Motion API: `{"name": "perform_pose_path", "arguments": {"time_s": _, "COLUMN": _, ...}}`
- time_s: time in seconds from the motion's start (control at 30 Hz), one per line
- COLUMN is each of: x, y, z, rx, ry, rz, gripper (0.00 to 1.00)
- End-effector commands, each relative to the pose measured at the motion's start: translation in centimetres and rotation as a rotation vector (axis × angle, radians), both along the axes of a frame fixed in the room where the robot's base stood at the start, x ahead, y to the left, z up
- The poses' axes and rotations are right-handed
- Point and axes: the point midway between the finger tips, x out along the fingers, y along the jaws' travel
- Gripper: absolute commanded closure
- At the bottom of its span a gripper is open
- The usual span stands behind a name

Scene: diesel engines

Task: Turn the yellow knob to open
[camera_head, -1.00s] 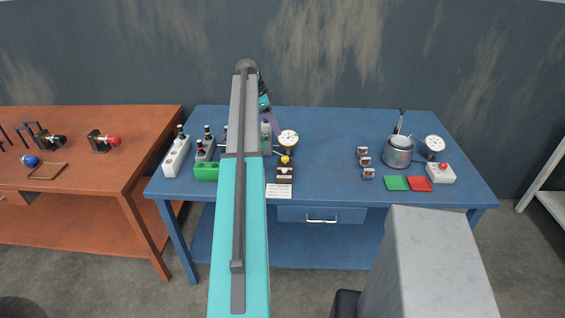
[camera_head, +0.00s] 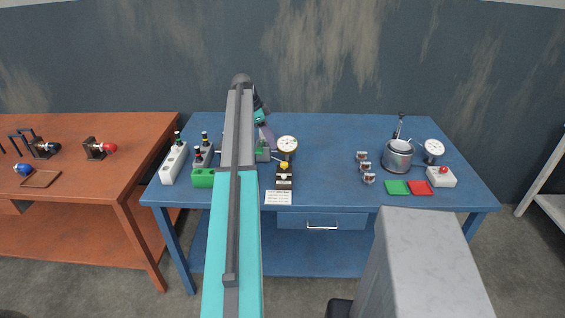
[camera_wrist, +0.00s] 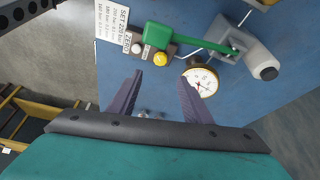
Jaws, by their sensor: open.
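The yellow knob (camera_head: 284,165) sits on a small dark block near the front of the blue table. In the wrist view the yellow knob (camera_wrist: 160,58) is on the block beside a pale knob (camera_wrist: 136,47) and a green lever (camera_wrist: 180,42). A round white dial gauge (camera_head: 287,143) stands just behind it, and the gauge also shows in the wrist view (camera_wrist: 202,82). My gripper (camera_wrist: 160,75) is open and empty, its two purple fingers spread. In the wrist view the yellow knob appears just beyond the gap between the fingertips, apart from them. In the head view my arm partly hides the gripper.
A printed card (camera_head: 278,197) lies in front of the block. A green holder (camera_head: 203,178) and bottles stand to the left, partly behind my arm. A metal pot (camera_head: 398,156) and green and red trays (camera_head: 421,188) are at the right. The table between is mostly clear.

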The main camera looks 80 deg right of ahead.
Motion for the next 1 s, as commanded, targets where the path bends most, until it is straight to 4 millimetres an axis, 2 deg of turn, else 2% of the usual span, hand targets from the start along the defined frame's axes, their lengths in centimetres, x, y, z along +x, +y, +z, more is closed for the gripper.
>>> {"name": "perform_pose_path", "arguments": {"time_s": 1.0, "x": -4.4, "y": -1.4, "z": -10.6, "rx": -0.001, "ry": 0.0, "rz": -0.002, "gripper": 0.55}}
